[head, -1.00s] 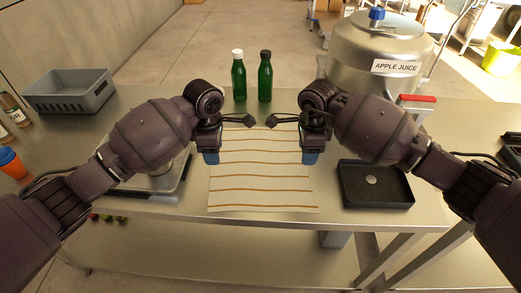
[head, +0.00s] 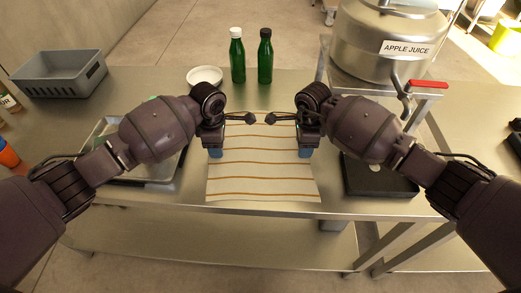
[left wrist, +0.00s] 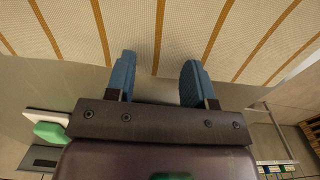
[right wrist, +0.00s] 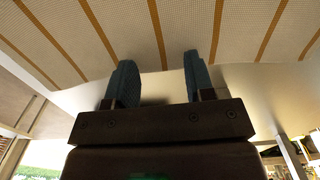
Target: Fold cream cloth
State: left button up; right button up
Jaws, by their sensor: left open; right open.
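The cream cloth (head: 262,170) with brown stripes lies spread flat on the steel table, its near edge close to the table's front edge. My left gripper (head: 215,153) is open and empty over the cloth's left edge. My right gripper (head: 305,153) is open and empty over its right edge. In the left wrist view the blue fingers (left wrist: 158,80) are apart, with the cloth (left wrist: 180,30) beyond them. In the right wrist view the fingers (right wrist: 158,82) are also apart, with the cloth (right wrist: 140,30) beyond. The cloth's far corners are partly hidden by my wrists.
Two green bottles (head: 237,60) and a white bowl (head: 204,76) stand behind the cloth. A black tray (head: 378,180) is at right, a metal tray (head: 160,172) at left. A grey crate (head: 60,73) and the juice pot (head: 390,45) stand further back.

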pick_arm(q)
jog(key=shift+f, duration=0.25)
pick_arm(e)
jog(key=shift+f, duration=0.25)
pick_arm(q)
jog(key=shift+f, duration=0.15)
pick_arm(e)
jog(key=shift+f, duration=0.1)
pick_arm(q)
grip_shut()
pick_arm(e)
grip_shut()
